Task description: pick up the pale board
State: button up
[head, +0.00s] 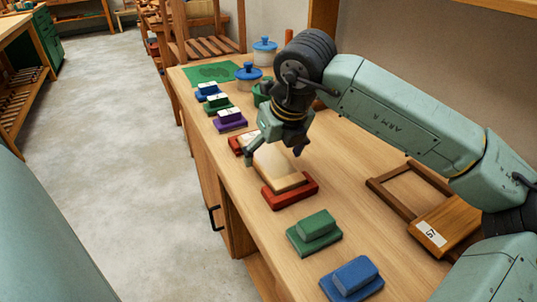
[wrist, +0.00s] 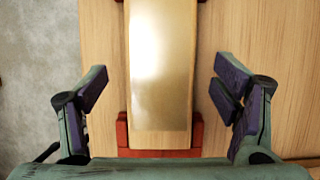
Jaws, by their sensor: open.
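The pale board (head: 279,172) lies flat across red supports on the workbench in the head view. Its near end rests on a red block (head: 292,194), and the far part is partly hidden by my gripper (head: 275,153). In the wrist view the pale board (wrist: 160,75) runs lengthwise up the middle, with a glossy bright patch. A red support (wrist: 123,132) shows at both sides of its near end. My gripper (wrist: 161,88) is open, with one finger on each side of the board and a visible gap to both edges. Nothing is held.
Green (head: 314,230) and blue (head: 352,277) blocks stand nearer on the bench. A purple block (head: 230,119) and others stand farther back, near blue-lidded pots (head: 248,74). A wooden frame (head: 403,185) lies at right. The bench's left edge (head: 205,150) is close.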

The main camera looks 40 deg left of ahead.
jog(key=shift+x, duration=0.75)
jog(key=shift+c, duration=0.3)
jog(key=c, duration=1.3)
